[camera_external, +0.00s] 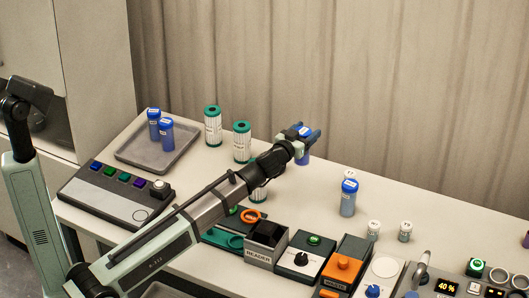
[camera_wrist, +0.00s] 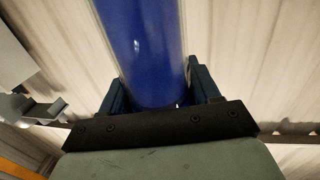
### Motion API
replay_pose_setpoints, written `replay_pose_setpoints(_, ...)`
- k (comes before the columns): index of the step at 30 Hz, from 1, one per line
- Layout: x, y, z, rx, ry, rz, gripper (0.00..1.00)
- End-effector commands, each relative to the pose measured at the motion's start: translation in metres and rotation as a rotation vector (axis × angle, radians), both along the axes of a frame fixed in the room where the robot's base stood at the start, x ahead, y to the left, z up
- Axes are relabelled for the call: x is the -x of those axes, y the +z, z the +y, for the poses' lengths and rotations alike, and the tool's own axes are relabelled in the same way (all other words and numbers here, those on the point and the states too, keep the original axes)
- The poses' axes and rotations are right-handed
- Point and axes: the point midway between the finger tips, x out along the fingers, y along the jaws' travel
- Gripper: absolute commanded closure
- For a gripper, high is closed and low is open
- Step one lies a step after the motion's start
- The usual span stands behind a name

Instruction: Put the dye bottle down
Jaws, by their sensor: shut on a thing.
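My gripper (camera_external: 309,136) is at the end of the outstretched arm, over the back half of the bench. It is shut on a blue bottle (camera_external: 303,157), partly hidden by the fingers. In the wrist view the blue bottle (camera_wrist: 145,50) fills the gap between the two dark fingers of my gripper (camera_wrist: 158,95). Whether its base touches the bench I cannot tell. Another blue-capped bottle (camera_external: 348,200) stands upright on the bench to the right. Two more blue-capped bottles (camera_external: 166,136) stand in the grey tray (camera_external: 184,150) at the left.
Green-capped white canisters (camera_external: 213,128) stand left of my gripper. Small white-capped vials (camera_external: 374,230) stand at the right. A reader box (camera_external: 267,246), a button panel (camera_external: 118,195) and other devices line the front. Bare bench (camera_external: 315,195) shows between my gripper and the standing bottle.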

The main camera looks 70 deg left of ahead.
Motion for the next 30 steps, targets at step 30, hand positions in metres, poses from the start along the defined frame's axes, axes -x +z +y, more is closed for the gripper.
replay_pose_setpoints(30, 0.262, 0.024, 0.331, -0.002, 0.722, -0.004, 0.78)
